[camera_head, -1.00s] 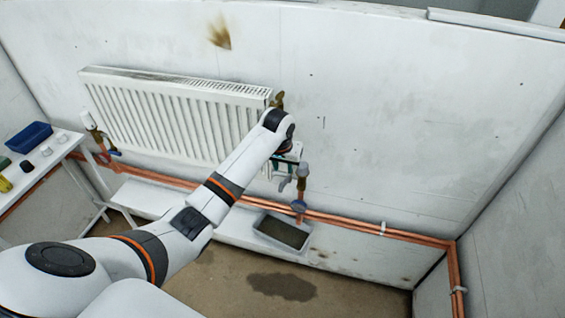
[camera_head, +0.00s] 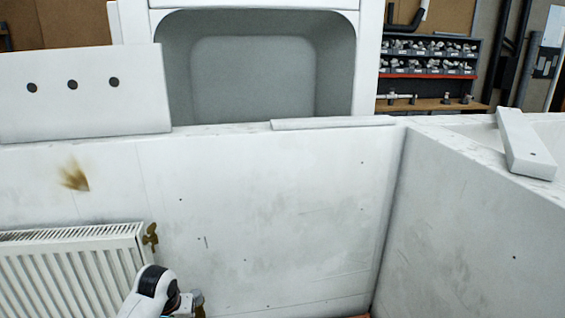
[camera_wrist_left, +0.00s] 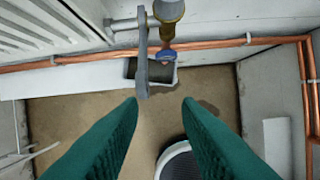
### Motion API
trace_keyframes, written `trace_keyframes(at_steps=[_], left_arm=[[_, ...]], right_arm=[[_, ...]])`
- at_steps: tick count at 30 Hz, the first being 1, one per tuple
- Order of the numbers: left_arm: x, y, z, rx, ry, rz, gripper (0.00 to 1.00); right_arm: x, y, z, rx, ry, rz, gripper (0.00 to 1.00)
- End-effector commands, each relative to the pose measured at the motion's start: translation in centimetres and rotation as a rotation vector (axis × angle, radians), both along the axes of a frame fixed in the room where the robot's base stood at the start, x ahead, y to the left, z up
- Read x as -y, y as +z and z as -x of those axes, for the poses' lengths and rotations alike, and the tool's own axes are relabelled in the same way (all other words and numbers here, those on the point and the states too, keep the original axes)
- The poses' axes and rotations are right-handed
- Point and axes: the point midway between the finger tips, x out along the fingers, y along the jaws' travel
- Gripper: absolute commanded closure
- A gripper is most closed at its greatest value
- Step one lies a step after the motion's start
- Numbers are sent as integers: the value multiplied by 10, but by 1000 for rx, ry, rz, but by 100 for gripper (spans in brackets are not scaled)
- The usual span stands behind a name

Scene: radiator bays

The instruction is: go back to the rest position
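The left arm's wrist shows at the bottom edge of the head view, just right of the white radiator (camera_head: 70,270). In the left wrist view my left gripper (camera_wrist_left: 160,104) has two green fingers spread apart with nothing between them. A grey bar-like piece (camera_wrist_left: 143,65), perhaps a spanner, hangs just beyond the left fingertip near a brass fitting (camera_wrist_left: 169,10); I cannot tell whether it is attached. A blue valve part (camera_wrist_left: 165,57) sits below the fitting on the copper pipe (camera_wrist_left: 215,46). My right gripper is not in view.
A grey tray (camera_wrist_left: 130,70) stands below the valve. White bay walls (camera_head: 280,210) stand behind and to the right. A brass fitting (camera_head: 150,236) is at the radiator's upper right corner. Beyond the wall are a panel with three holes (camera_head: 90,110) and a parts rack (camera_head: 430,60).

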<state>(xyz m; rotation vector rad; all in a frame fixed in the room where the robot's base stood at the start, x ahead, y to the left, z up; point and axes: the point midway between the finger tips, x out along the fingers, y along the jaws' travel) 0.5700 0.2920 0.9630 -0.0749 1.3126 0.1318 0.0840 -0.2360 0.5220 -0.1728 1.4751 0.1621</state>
Motion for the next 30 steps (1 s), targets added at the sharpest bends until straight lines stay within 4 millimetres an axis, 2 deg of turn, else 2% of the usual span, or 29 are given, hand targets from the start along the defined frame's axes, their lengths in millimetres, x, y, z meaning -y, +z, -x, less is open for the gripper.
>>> trace_keyframes(at_steps=[1,3,6,9,12,15,21,29,30], left_arm=[[15,-20,27,-9,-44,1,69],[34,-38,65,-5,-107,-2,69],[56,-54,121,4,-183,-1,69],[70,-57,169,16,-232,0,69],[77,-54,203,25,-260,1,69],[82,-49,230,31,-278,0,69],[86,-36,271,42,-295,-3,69],[86,-17,310,50,-306,-12,69],[86,-25,307,46,-307,-14,69]], right_arm=[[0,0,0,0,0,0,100],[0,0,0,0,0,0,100],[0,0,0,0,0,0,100],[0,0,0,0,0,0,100],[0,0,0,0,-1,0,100],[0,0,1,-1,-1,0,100],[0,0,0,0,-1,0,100],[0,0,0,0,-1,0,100],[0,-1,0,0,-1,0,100]])
